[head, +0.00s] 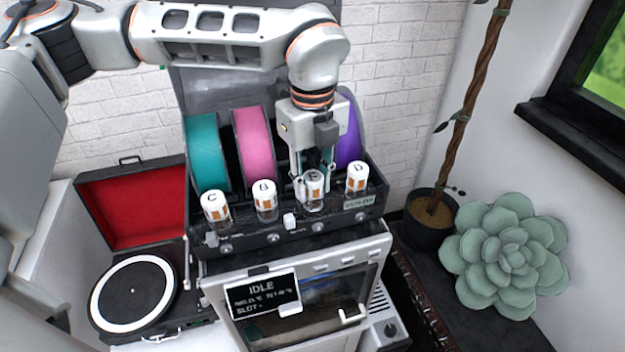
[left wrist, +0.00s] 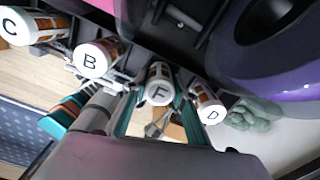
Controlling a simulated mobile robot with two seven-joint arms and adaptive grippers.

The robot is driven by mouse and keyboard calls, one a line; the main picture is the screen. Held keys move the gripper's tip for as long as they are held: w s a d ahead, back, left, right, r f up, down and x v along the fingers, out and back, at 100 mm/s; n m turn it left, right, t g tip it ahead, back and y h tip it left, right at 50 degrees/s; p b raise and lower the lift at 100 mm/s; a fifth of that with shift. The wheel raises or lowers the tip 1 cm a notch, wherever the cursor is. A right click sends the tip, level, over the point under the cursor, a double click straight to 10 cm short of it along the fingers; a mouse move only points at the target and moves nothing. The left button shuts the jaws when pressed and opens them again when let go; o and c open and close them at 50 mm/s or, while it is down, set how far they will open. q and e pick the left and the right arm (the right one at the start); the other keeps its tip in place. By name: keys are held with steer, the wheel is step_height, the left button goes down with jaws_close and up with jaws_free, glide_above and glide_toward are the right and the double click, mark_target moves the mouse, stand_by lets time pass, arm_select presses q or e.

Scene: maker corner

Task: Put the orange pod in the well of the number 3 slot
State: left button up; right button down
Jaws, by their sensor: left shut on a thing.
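Slot numbers are not readable. My right gripper is out of view.
Teal (head: 207,152), pink (head: 254,145) and purple (head: 348,140) spools stand behind the pods. Below is a machine with a sign (head: 262,293) reading IDLE. A turntable (head: 133,290) is at left; a succulent (head: 512,255) and potted trunk (head: 430,220) are at right.

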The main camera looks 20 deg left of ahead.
mark_target(313, 176)
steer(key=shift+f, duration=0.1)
arm_select(q)
steer(key=shift+f+b, duration=0.2)
steer(key=shift+b, duration=0.1)
steer(key=o, duration=1.1)
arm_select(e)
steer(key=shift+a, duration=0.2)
arm_select(q)
steer(key=shift+r, duration=0.2)
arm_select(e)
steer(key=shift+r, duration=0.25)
arm_select(q)
steer(key=shift+r, duration=0.3)
step_height(313, 176, up, 10)
steer(key=shift+r+b, duration=0.2)
steer(key=shift+b, duration=0.4)
steer(key=shift+r, duration=0.5)
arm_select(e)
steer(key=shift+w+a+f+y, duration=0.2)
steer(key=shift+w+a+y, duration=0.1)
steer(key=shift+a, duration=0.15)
